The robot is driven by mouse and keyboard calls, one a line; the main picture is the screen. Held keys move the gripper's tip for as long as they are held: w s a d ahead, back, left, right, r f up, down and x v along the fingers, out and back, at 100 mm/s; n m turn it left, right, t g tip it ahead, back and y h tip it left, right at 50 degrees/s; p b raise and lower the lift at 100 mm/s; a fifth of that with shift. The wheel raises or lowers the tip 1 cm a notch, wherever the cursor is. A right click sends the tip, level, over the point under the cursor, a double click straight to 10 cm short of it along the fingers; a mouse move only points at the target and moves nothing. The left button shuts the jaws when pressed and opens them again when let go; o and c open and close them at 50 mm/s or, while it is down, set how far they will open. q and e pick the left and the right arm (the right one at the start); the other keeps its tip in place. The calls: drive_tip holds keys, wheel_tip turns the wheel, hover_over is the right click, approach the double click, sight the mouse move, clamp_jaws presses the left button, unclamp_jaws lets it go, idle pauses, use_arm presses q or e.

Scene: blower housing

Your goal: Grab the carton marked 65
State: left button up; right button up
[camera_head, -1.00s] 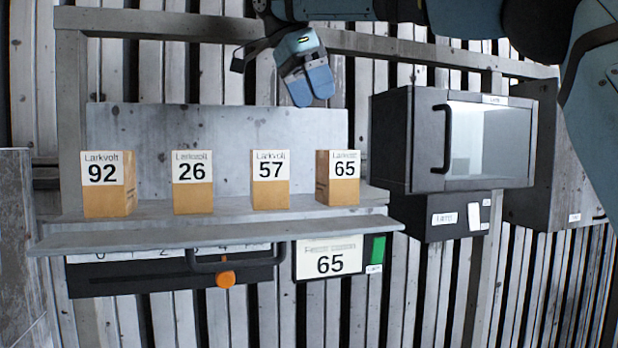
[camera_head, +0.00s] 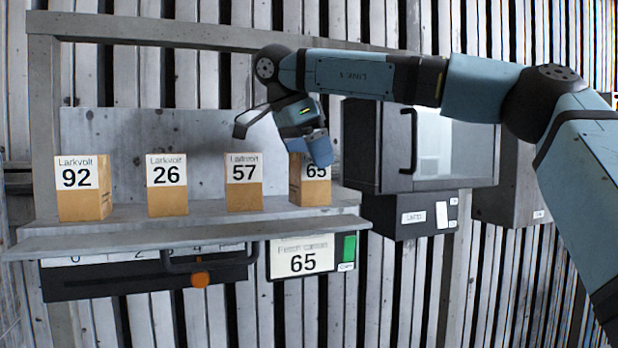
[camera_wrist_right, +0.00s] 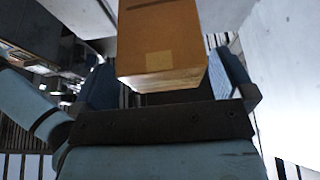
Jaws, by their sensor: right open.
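The carton marked 65 (camera_head: 311,190) stands upright on the shelf, rightmost in the row, with its upper part partly covered by my right gripper (camera_head: 318,150). That gripper is open at the top of the carton. In the right wrist view, a brown carton (camera_wrist_right: 162,45) shows between the two blue fingers of the right gripper (camera_wrist_right: 168,85), with a gap visible at the right finger. Whether the left finger touches it is unclear. My left gripper is not in view.
Cartons marked 57 (camera_head: 244,183), 26 (camera_head: 167,185) and 92 (camera_head: 83,188) stand to the left on the same shelf (camera_head: 200,218). A sign reading 65 (camera_head: 303,258) hangs below. A dark cabinet with a glass door (camera_head: 440,150) is close on the right.

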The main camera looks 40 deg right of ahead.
drive_tip(key=shift+w+d+f, duration=0.3)
drive_tip(key=shift+d+f, duration=0.4)
drive_tip(key=shift+f, duration=0.25)
drive_tip(key=shift+s+a+r, duration=0.2)
drive_tip(key=shift+a, duration=0.05)
drive_tip(key=shift+c, duration=0.7)
drive_tip(key=shift+s+a, duration=0.1)
drive_tip(key=c, duration=1)
